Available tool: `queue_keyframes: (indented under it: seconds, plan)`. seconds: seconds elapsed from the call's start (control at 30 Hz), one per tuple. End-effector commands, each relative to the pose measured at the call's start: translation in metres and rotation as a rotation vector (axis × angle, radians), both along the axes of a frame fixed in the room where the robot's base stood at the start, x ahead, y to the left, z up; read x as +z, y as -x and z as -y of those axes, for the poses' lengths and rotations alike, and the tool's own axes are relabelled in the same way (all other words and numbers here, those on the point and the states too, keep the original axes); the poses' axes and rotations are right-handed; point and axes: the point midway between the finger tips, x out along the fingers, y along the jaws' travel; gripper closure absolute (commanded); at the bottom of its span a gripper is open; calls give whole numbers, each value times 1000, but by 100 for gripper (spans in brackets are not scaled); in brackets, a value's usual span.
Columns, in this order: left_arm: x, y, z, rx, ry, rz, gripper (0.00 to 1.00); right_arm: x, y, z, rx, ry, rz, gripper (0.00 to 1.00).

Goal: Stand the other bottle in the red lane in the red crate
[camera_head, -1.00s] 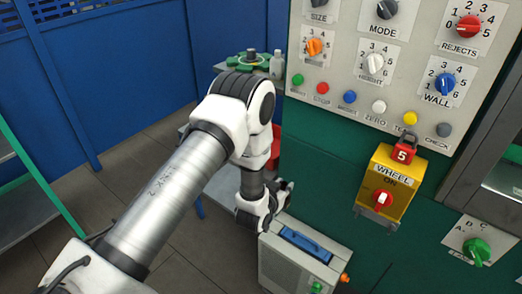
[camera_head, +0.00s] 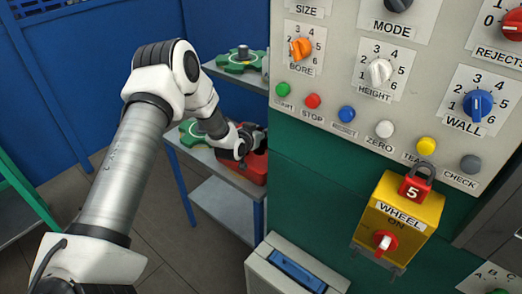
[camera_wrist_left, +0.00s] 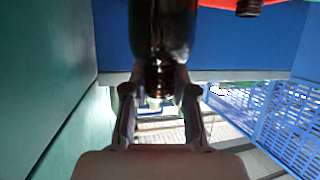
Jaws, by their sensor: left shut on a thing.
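My left gripper (camera_head: 243,146) is at the red crate (camera_head: 254,170), which stands on a grey shelf beyond the left edge of the green machine. In the left wrist view, the gripper (camera_wrist_left: 160,92) is shut on the neck of a dark amber bottle (camera_wrist_left: 162,30). A red surface (camera_wrist_left: 215,3), likely the crate, shows at the top of that view, with a second dark bottle neck (camera_wrist_left: 249,7) beside it. The arm hides much of the crate in the head view, so I cannot tell whether the held bottle touches it. My right gripper is out of view.
The green machine (camera_head: 310,185) with its control panel (camera_head: 345,105) fills the right side, close to the gripper. A green gear-shaped fixture (camera_head: 243,62) sits on the upper shelf. A grey box (camera_head: 272,272) with a blue handle stands low in front.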

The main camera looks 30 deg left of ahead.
Motion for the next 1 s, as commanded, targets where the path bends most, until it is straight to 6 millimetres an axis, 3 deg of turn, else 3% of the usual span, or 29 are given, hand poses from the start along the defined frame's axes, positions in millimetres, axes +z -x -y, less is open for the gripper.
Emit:
queue_keyframes:
  seconds: [0.1,0.43,0.8,0.83,0.87,0.9,1.0]
  plan:
    - [-27,1,1,-1,-2,-4,100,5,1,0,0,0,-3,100]
    - [-82,1,1,-2,-1,-1,100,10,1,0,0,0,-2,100]
    - [-91,1,1,-1,0,0,100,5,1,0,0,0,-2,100]
    - [-90,1,1,-1,0,0,66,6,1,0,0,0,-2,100]
    - [-89,1,1,-1,0,0,56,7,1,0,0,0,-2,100]
    - [-89,1,1,-1,1,-1,48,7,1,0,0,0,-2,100]
    - [-89,1,1,-1,0,0,48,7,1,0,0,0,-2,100]
